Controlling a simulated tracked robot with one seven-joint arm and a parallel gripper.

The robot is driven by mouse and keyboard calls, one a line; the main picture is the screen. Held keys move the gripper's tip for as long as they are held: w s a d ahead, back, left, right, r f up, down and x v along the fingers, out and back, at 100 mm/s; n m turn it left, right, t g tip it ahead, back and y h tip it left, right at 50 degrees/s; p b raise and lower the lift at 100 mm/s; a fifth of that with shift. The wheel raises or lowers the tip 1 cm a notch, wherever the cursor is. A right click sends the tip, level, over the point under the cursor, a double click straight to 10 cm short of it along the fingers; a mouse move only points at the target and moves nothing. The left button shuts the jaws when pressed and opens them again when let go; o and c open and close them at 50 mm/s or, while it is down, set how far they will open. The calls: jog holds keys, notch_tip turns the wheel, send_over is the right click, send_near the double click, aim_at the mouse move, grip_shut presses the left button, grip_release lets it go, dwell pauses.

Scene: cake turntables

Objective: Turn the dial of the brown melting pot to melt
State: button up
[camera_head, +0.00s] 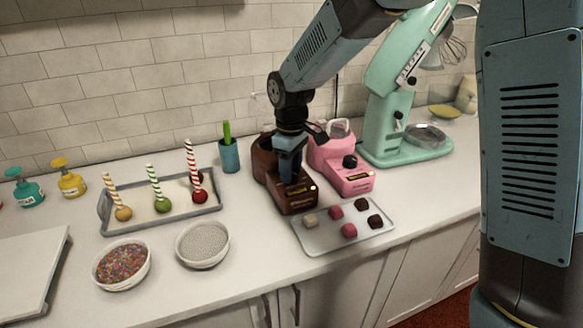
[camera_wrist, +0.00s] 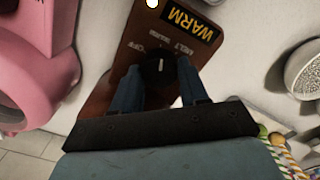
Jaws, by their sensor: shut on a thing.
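The brown melting pot (camera_head: 293,197) stands on the counter, left of a pink one. My gripper (camera_head: 290,168) points down over its front control panel. In the wrist view the black dial (camera_wrist: 160,70) sits between the two blue fingers of my gripper (camera_wrist: 159,80), which are shut on it. A short white pointer mark shows on the dial top, between the OFF and MELT lettering on the brown panel. A yellow WARM label (camera_wrist: 190,18) is on the panel. My arm and gripper hide much of the pot in the head view.
The pink melting pot (camera_head: 345,178) stands close on the right, with the mint stand mixer (camera_head: 405,125) beyond. A tray (camera_head: 318,240) of chocolates lies in front. A tray of candy apples (camera_head: 150,227) and bowls of sprinkles (camera_head: 122,285) and white beads (camera_head: 203,262) are left.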

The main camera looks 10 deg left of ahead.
jog(key=shift+a+m, duration=0.15)
jog(key=shift+m, duration=0.15)
jog(key=m, duration=0.4)
jog(key=shift+r, duration=0.1)
jog(key=shift+m, duration=2.5)
jog(key=o, duration=1.1)
jog(key=shift+c, duration=0.2)
notch_tip(320, 180, up, 14)
jog(key=shift+f, duration=0.2)
